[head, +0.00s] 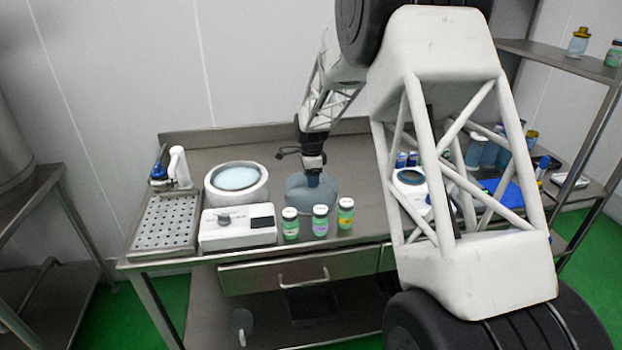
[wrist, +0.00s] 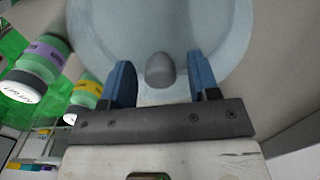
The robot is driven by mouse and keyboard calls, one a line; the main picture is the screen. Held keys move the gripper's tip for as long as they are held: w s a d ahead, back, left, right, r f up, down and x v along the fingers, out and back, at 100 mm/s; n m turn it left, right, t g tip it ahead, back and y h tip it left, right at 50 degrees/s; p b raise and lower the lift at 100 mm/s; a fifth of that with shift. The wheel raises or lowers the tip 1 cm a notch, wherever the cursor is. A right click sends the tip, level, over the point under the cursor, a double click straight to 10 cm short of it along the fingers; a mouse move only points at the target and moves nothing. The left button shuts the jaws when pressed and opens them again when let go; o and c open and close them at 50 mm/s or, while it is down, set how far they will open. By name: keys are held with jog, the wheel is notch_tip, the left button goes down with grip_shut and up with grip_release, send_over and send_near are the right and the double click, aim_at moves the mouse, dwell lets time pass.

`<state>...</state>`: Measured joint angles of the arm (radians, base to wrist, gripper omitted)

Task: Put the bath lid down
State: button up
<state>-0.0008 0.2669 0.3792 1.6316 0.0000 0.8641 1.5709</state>
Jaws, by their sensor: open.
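The bath lid (head: 308,200) is a translucent blue-grey round cover lying on the steel table, just right of the bath. In the wrist view the lid (wrist: 215,45) fills the top middle, and its grey knob (wrist: 160,70) stands between my fingers. My gripper (head: 313,172) is over the lid. Its blue fingers (wrist: 160,85) are open, one on each side of the knob, with a gap showing on both sides. The bath (head: 236,196) is a white round vessel with its pale inside uncovered, behind a white control box (head: 237,235).
Several green jars (head: 320,222) stand along the table's front edge, close to the lid.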

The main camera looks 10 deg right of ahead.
notch_tip(320, 180, up, 12)
dwell(0.6)
jog(key=shift+f, duration=0.1)
dwell(0.4)
jog(key=s+r+n+t, duration=0.1)
jog(key=s+r+n, duration=0.45)
jog(key=s, duration=0.85)
jog(key=s+r+n, duration=0.4)
jog(key=s+r, duration=0.2)
jog(key=s, duration=0.7)
jog(key=s+f+n+t, duration=0.1)
jog(key=s+f+n, duration=0.3)
jog(key=s, duration=2.3)
jog(key=n, duration=0.4)
jog(key=shift+s+d+t, duration=0.15)
jog(key=shift+d+t, duration=0.1)
jog(key=shift+t, duration=0.05)
